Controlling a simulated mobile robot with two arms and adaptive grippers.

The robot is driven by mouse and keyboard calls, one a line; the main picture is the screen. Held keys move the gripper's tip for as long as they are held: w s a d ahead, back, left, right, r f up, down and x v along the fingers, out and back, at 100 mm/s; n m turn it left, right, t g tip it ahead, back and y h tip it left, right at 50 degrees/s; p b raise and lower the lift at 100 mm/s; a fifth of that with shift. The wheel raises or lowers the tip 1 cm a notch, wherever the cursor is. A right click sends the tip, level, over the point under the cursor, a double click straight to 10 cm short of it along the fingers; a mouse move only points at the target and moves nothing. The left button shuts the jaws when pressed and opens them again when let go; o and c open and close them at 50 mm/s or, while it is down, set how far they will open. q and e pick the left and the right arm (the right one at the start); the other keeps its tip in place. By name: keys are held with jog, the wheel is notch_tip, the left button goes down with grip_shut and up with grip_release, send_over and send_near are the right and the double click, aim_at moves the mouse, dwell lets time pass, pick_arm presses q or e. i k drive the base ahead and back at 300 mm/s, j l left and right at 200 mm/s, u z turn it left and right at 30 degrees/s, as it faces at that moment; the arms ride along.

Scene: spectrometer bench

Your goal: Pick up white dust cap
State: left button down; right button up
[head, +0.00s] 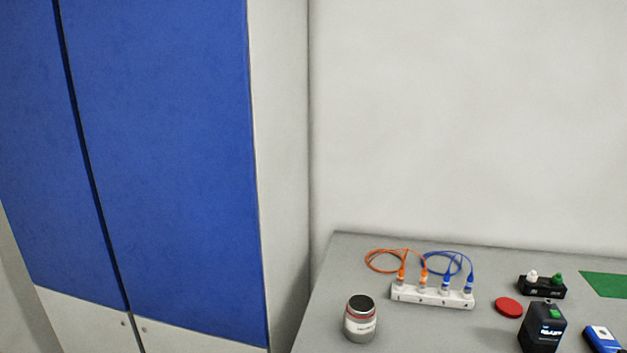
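A small white dust cap (532,275) sits on the left part of a black holder (541,288) at the right of the bench. A green cap (557,278) sits beside it on the same holder. Neither of my grippers shows in the head view, so nothing is seen near the white cap.
The grey bench (325,300) also bears a white rack (432,295) with orange and blue cables, a jar (361,319), a red disc (508,307), a black box (542,328), a blue-and-white device (603,339) and a green mat (606,285). A blue cabinet (160,150) stands left.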

aim_at(532, 276)
jog(key=z, duration=1.3)
